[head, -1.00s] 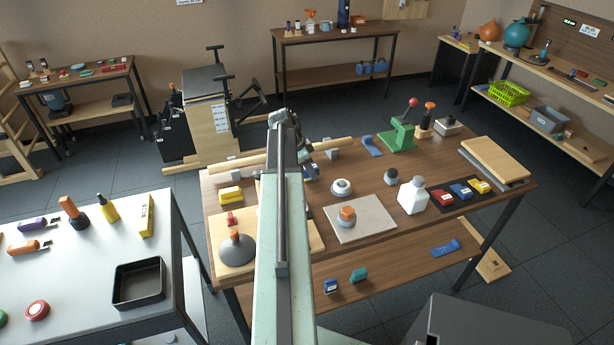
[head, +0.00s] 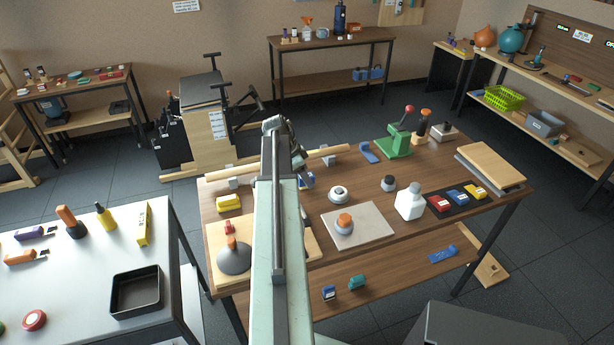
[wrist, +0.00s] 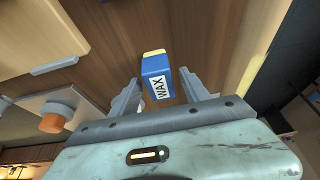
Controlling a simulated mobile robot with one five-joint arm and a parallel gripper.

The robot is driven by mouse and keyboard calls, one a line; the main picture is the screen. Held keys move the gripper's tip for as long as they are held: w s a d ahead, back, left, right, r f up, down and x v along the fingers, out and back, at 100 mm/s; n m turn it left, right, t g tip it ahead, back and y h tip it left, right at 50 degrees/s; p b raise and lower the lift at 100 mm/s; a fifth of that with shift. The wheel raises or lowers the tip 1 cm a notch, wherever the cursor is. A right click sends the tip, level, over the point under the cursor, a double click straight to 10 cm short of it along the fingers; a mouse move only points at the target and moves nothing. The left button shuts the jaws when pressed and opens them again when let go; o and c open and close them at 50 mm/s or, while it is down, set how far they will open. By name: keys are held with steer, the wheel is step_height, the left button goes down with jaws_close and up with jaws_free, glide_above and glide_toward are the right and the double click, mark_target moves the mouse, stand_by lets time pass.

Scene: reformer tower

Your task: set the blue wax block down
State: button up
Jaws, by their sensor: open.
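The blue wax block (wrist: 156,79), with a white WAX label and a pale yellow end, shows in the wrist view on the brown wood surface. It lies between the two fingers of my gripper (wrist: 159,78), which are spread apart with a gap on either side of it. In the head view, a bit of blue (head: 307,181) shows beside my arm near the back of the wooden table (head: 385,238). My arm hides most of that spot and my fingers there.
A wooden rod (head: 328,153) runs along the table's back edge. A white ring-shaped item (head: 338,193), a grey slab (head: 372,232) with an orange-topped piece, and a white bottle (head: 409,203) stand to the right. A yellow block (head: 229,203) lies left of my arm.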

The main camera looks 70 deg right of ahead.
steer(key=p+v, duration=0.9)
steer(key=v, duration=0.2)
steer(key=shift+s, duration=0.1)
steer(key=w+a+f+n+t, duration=0.15)
steer(key=w+a+n, duration=0.55)
steer(key=w+a, duration=0.75)
steer(key=w+a+n+t, duration=0.2)
steer(key=w+a+n, duration=0.75)
steer(key=a, duration=0.85)
steer(key=w+a+n+y, duration=0.1)
steer(key=a+n, duration=0.5)
steer(key=a, duration=1)
steer(key=w+a+n+y, duration=0.1)
steer(key=a+n, duration=0.4)
steer(key=a, duration=1)
steer(key=shift+w+a+f+n+y, duration=0.3)
steer(key=shift+w+a+n+y, duration=0.1)
steer(key=shift+w, duration=0.4)
